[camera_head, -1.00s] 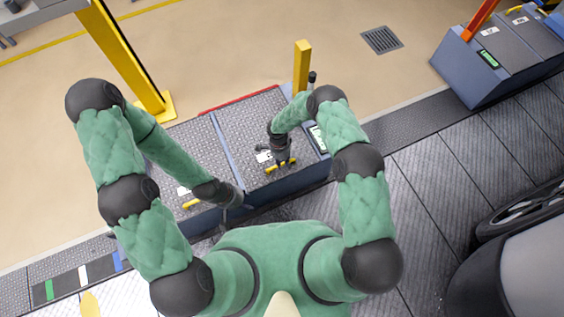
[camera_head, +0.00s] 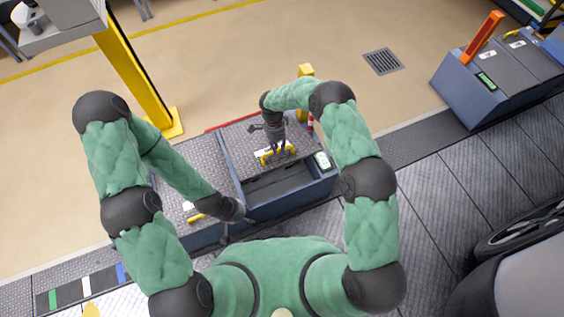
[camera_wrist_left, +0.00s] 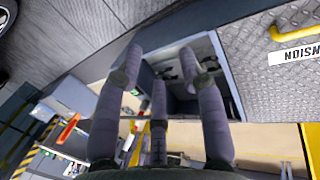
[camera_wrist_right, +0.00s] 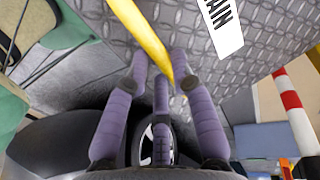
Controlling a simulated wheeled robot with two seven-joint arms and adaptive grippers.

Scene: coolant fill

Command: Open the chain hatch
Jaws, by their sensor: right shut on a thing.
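The chain hatch lid (camera_head: 240,137) is a grey tread plate, raised away from its dark open bay (camera_head: 282,188) in the head view. In the right wrist view, a white label ending in "AIN" (camera_wrist_right: 222,22) lies beside the yellow handle (camera_wrist_right: 138,32). My right gripper (camera_wrist_right: 165,72) is shut on that handle; in the head view it is above the lid's front part. My left gripper (camera_wrist_left: 166,75) is open and empty, with its fingers spread. In the head view it hangs low near the box front, left of the open bay.
A second tread-plate hatch (camera_wrist_left: 260,55), labelled "NSION", stays closed left of the bay with its own yellow handle (camera_wrist_left: 296,31). A yellow post (camera_head: 135,80) stands behind. A red-and-white post (camera_wrist_right: 295,110) is close to the right gripper.

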